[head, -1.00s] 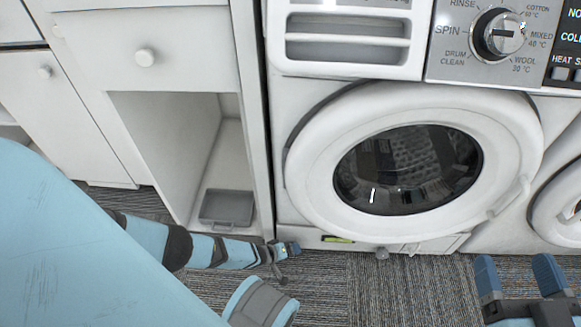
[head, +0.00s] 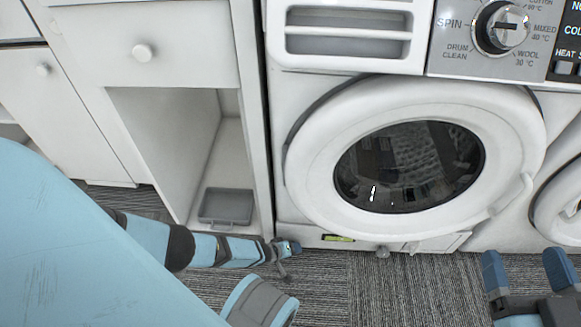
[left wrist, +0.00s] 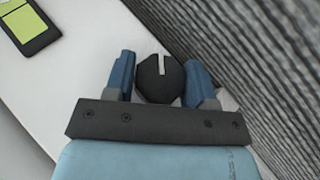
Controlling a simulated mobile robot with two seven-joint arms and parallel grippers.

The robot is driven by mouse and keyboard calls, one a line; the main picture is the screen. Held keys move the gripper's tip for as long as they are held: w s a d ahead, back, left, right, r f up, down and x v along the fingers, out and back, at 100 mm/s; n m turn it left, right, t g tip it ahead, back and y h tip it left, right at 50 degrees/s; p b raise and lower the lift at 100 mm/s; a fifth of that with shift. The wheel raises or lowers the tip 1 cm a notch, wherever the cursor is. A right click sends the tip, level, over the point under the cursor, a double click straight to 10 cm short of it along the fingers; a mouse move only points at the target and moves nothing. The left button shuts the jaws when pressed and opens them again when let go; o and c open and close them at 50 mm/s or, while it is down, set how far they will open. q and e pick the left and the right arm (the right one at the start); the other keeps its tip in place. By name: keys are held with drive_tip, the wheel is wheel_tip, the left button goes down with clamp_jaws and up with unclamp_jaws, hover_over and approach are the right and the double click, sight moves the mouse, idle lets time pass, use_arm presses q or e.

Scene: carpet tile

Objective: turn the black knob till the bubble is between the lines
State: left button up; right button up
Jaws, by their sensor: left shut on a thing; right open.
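The black knob (left wrist: 153,86) shows in the left wrist view as a dark round piece with a slot in its rim. The two blue fingers of my left gripper (left wrist: 160,78) are shut on it from both sides. In the head view my left gripper (head: 292,247) is low at the washer's bottom left corner, and the knob cannot be made out there. The level (head: 338,239) is a small yellow-green strip low on the washer front. It also shows in the left wrist view (left wrist: 22,22), cut by the frame edge; bubble and lines cannot be made out. My right gripper (head: 526,272) is open and empty.
The white washing machine has a round door (head: 310,160) above the level and a grey foot (head: 383,252) below. An open white cabinet with a grey tray (head: 226,206) stands left. Grey carpet (head: 400,295) is clear between my grippers.

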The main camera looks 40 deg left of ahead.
use_arm(q)
drive_tip(key=shift+r+g+y+p, duration=0.15)
drive_tip(key=shift+g+y+p, duration=0.35)
drive_tip(key=shift+y+p, duration=0.15)
drive_tip(key=shift+a, duration=0.1)
drive_tip(key=shift+m, duration=0.3)
drive_tip(key=o, duration=0.9)
drive_tip(key=shift+f, duration=0.2)
use_arm(e)
drive_tip(key=shift+s+a+f+m, duration=0.15)
drive_tip(key=shift+m, duration=0.35)
